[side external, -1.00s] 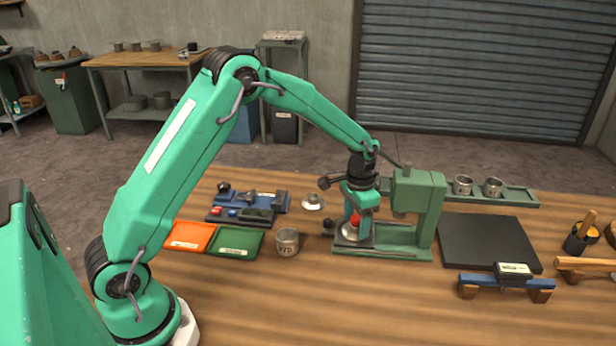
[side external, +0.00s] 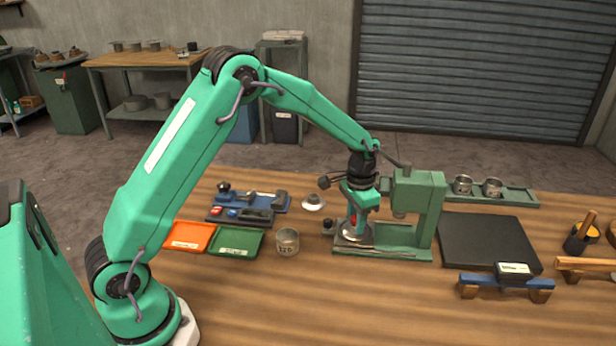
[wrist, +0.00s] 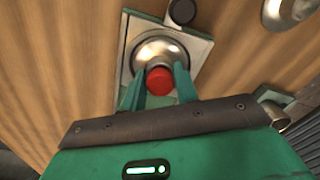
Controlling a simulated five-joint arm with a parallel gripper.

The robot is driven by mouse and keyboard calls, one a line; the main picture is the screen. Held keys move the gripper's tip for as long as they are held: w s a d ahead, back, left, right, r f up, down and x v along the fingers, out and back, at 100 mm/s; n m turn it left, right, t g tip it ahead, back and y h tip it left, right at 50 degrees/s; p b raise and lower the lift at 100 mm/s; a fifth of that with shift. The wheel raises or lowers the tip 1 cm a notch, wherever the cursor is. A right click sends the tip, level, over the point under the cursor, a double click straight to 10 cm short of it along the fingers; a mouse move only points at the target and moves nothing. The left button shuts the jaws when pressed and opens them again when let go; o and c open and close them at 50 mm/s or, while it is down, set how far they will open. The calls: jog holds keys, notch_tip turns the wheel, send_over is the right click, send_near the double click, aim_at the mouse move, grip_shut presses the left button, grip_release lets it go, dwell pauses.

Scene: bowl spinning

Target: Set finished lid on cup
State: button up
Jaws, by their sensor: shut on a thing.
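A silver domed lid (side external: 354,236) with a red knob sits on the base plate of the green press (side external: 415,215). In the wrist view the lid (wrist: 160,50) is seen from above on a square plate, its red knob (wrist: 160,81) between my fingers. My gripper (side external: 356,222) points down and is shut on the lid by its knob; it also shows in the wrist view (wrist: 159,78). A metal cup (side external: 287,243) with a dark marking stands upright on the table, left of the press.
A second silver lid-like piece (side external: 313,202) lies behind the cup. Orange (side external: 190,236) and green (side external: 236,241) trays sit left of the cup. A black mat (side external: 487,243) lies right of the press. Table in front of the cup is clear.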

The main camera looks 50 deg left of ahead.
jog(key=shift+r, duration=0.15)
jog(key=shift+r, duration=2.3)
jog(key=shift+r, duration=0.1)
jog(key=shift+s+a+r, duration=0.35)
jog(key=shift+s+a, duration=0.05)
jog(key=shift+s, duration=0.1)
jog(key=s+a+r, duration=0.3)
jog(key=s, duration=0.4)
jog(key=s+a+r, duration=0.3)
jog(key=s, duration=0.4)
jog(key=shift+s+a, duration=0.2)
jog(key=shift+s, duration=0.05)
jog(key=shift+f, duration=0.2)
notch_tip(320, 180, down, 6)
jog(key=shift+f, duration=0.25)
